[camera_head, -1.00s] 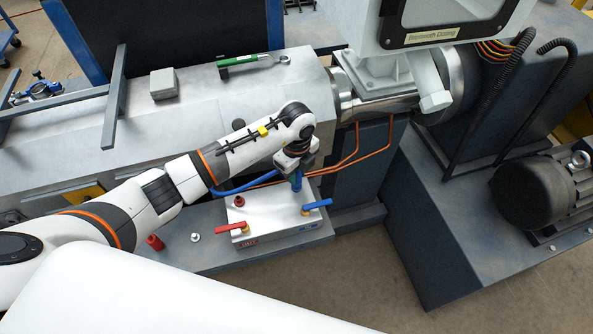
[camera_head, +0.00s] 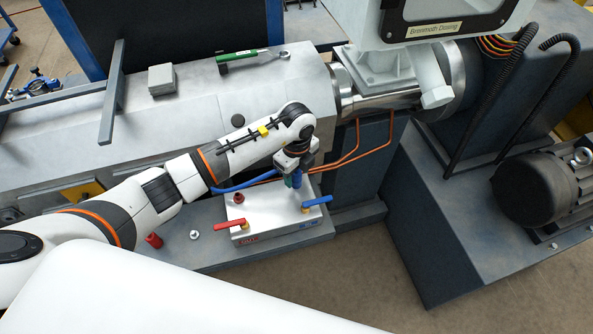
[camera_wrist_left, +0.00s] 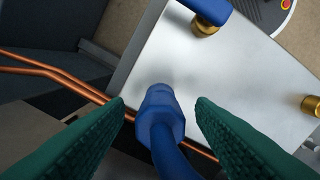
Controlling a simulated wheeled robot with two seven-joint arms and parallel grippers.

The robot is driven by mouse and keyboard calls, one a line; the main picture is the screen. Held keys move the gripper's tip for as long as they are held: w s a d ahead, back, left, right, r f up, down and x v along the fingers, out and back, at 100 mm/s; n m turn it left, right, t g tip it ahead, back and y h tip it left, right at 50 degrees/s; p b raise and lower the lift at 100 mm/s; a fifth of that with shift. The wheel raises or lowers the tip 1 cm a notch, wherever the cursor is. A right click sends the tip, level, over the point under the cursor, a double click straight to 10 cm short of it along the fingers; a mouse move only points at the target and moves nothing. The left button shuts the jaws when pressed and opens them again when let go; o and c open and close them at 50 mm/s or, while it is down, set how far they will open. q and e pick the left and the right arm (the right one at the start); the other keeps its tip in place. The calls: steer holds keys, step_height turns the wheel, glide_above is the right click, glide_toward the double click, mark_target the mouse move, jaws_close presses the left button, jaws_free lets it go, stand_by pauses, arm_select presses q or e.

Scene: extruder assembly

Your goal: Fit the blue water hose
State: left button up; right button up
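The blue water hose (camera_head: 232,187) runs from the left to the back right corner of the white box (camera_head: 265,222). Its thick blue end (camera_wrist_left: 160,105) stands at that corner in the left wrist view; whether it is seated on a fitting is hidden. My left gripper (camera_head: 294,180) is above this corner, around the hose end. In the left wrist view its green fingers (camera_wrist_left: 160,104) stand apart on both sides of the hose, with a gap on each side. My right gripper is not in view.
The box carries a red-handled valve (camera_head: 230,224), a blue-handled valve (camera_head: 316,202) and a red cap (camera_head: 239,197). Copper pipes (camera_head: 357,145) run close behind it. A red fitting (camera_head: 154,240) and a small silver fitting (camera_head: 194,235) are on the ledge to the left.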

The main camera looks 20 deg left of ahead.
arm_select(q)
step_height(320, 180, up, 12)
steer(key=shift+b, duration=0.3)
stand_by(0.3)
